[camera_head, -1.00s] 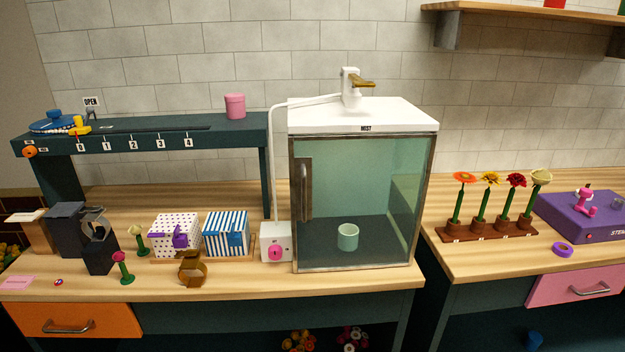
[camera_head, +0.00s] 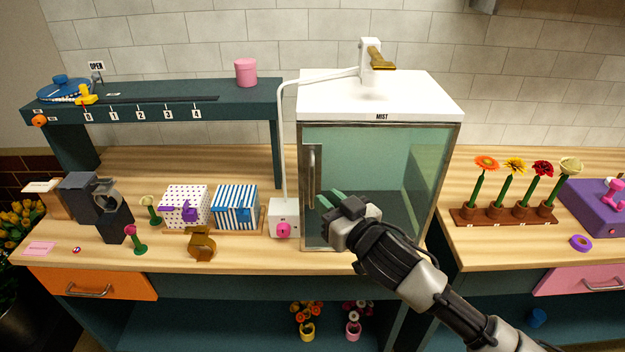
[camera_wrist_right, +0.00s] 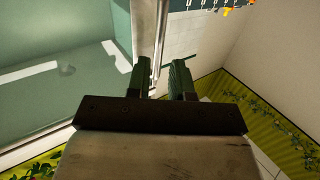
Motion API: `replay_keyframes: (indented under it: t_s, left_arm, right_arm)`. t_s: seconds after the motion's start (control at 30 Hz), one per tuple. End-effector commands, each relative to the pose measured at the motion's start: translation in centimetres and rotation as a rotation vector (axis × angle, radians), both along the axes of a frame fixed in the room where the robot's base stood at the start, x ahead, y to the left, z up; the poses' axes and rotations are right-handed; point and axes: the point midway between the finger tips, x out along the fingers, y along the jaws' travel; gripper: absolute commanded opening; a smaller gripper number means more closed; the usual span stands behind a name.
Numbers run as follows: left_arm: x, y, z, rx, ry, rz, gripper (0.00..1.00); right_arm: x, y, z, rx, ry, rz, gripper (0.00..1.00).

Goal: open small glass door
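The small glass door (camera_head: 375,160) of the white-topped mist cabinet is shut, flush in its metal frame. Its upright metal handle (camera_head: 312,172) is at the door's left side. My right gripper (camera_head: 331,199) is in front of the door, just right of the handle's lower part. Its fingers are apart. In the right wrist view, the fingers (camera_wrist_right: 163,77) point toward a narrow upright metal bar (camera_wrist_right: 160,35) by the glass; I cannot tell whether they touch it. The cup inside the cabinet is hidden behind my gripper. My left gripper is not in view.
A pink-button box (camera_head: 284,222) stands left of the cabinet. A brown ring-shaped holder (camera_head: 201,243) and striped box (camera_head: 236,207) are farther left. A flower rack (camera_head: 504,215) is on the right counter. The counter front before the door is largely clear.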

Motion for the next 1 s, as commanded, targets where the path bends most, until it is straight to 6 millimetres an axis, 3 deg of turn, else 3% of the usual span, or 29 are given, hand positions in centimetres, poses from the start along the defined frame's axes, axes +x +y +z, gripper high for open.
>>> replay_keyframes:
  t_s: [0.1, 0.3, 0.73, 0.9, 1.0]
  left_arm:
    - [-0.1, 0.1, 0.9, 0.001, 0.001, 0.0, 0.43]
    - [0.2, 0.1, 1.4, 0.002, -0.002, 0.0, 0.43]
    - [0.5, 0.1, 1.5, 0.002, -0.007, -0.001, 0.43]
    - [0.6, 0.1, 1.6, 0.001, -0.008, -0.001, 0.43]
    - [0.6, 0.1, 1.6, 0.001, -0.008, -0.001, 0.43]
  right_arm:
    - [2.0, 1.4, 0.3, 0.001, 0.001, 0.0, 0.21]
    - [4.2, 2.8, 0.1, 0.0, 0.001, -0.002, 0.21]
    - [5.0, 3.3, 0.0, -0.001, 0.0, -0.001, 0.21]
    - [5.0, 3.3, 0.0, -0.001, 0.001, -0.001, 0.0]
    - [5.0, 3.3, 0.0, -0.001, 0.001, -0.001, 0.0]
